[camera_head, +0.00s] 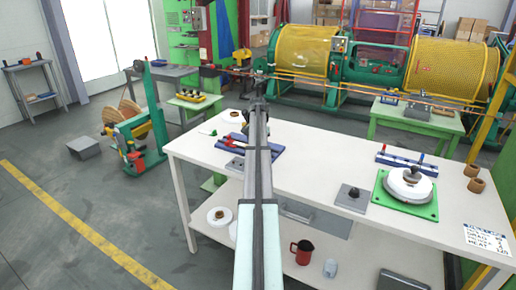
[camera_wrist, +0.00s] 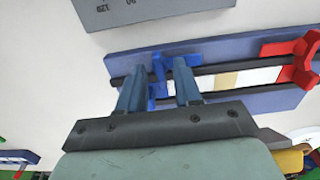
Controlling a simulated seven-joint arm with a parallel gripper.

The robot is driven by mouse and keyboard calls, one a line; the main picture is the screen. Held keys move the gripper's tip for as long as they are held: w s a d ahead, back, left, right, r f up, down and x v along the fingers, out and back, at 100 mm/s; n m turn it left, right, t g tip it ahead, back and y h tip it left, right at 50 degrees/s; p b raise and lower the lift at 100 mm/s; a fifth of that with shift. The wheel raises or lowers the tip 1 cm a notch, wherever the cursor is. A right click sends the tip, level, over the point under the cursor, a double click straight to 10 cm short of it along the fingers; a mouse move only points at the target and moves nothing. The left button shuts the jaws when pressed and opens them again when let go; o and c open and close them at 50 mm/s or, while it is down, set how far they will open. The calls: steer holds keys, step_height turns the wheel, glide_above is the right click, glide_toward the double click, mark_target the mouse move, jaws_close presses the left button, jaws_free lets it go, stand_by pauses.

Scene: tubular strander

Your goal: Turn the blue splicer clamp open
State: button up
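The splicer (camera_head: 227,147) is a blue base on the white workbench, partly hidden by my arm in the head view. In the wrist view its base (camera_wrist: 215,50) carries dark rails with a pale and tan strip between them. The blue splicer clamp (camera_wrist: 158,68) stands near the left part of the base. A red clamp (camera_wrist: 296,52) sits at its right end. My gripper (camera_wrist: 158,72) is open, with its two blue-grey fingers on either side of the blue clamp. A gap shows between fingers and clamp; contact cannot be told. My arm hides the gripper in the head view.
A grey block (camera_wrist: 150,8) lies close beside the splicer. The workbench (camera_head: 310,180) also holds a grey plate with a knob (camera_head: 352,197), a green plate with a white disc (camera_head: 408,188) and a blue-and-white rail (camera_head: 405,160).

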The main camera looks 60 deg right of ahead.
step_height(320, 180, up, 14)
stand_by(0.6)
steer(key=shift+f, duration=0.15)
